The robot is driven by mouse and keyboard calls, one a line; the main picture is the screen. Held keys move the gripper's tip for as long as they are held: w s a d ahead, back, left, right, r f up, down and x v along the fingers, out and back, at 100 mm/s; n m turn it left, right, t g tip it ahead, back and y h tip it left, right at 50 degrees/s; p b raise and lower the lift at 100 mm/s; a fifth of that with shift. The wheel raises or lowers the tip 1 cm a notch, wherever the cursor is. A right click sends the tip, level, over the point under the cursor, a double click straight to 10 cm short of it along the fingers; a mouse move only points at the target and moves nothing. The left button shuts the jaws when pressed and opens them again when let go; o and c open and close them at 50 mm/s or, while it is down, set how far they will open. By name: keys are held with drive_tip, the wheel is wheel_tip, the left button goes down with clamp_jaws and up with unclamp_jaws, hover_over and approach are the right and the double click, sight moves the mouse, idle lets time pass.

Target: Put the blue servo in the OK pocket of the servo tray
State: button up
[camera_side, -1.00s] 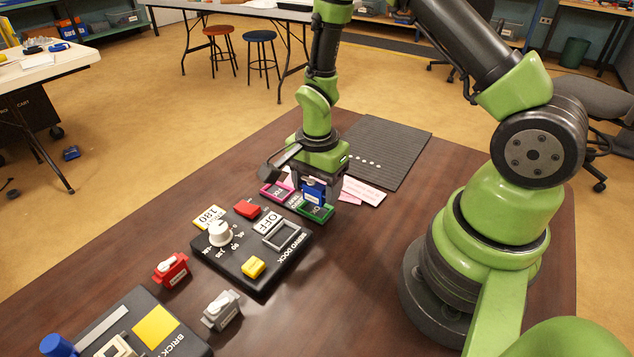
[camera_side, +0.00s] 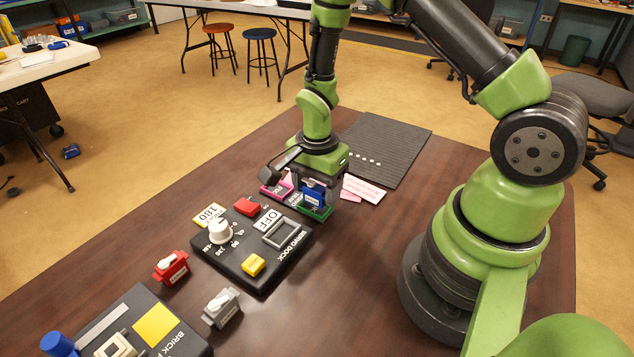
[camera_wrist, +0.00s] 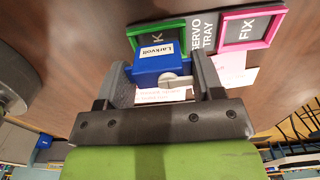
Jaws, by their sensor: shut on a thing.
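The blue servo (camera_side: 313,193) with a white label is between the jaws of my gripper (camera_side: 319,187), which is shut on it. In the wrist view, the blue servo (camera_wrist: 157,66) sits between the dark fingers of my gripper (camera_wrist: 164,75). The green-rimmed OK pocket (camera_side: 320,214) of the servo tray is directly under the servo, low and close. In the wrist view, the servo hides part of the OK pocket (camera_wrist: 214,36). I cannot tell whether its underside is inside the rim or just above it.
The tray's pink FIX pocket (camera_side: 272,191) lies left of the OK pocket. The servo dock (camera_side: 238,262) stands in front, with red (camera_side: 171,267) and grey (camera_side: 222,308) servos nearby. Pink papers (camera_side: 363,190) and a dark ribbed mat (camera_side: 385,150) lie behind to the right.

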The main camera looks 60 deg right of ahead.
drive_tip(key=shift+f, duration=0.8)
idle(0.8)
drive_tip(key=o, duration=1.2)
drive_tip(key=shift+c, duration=0.2)
drive_tip(key=shift+r, duration=0.15)
drive_tip(key=shift+r, duration=3.9)
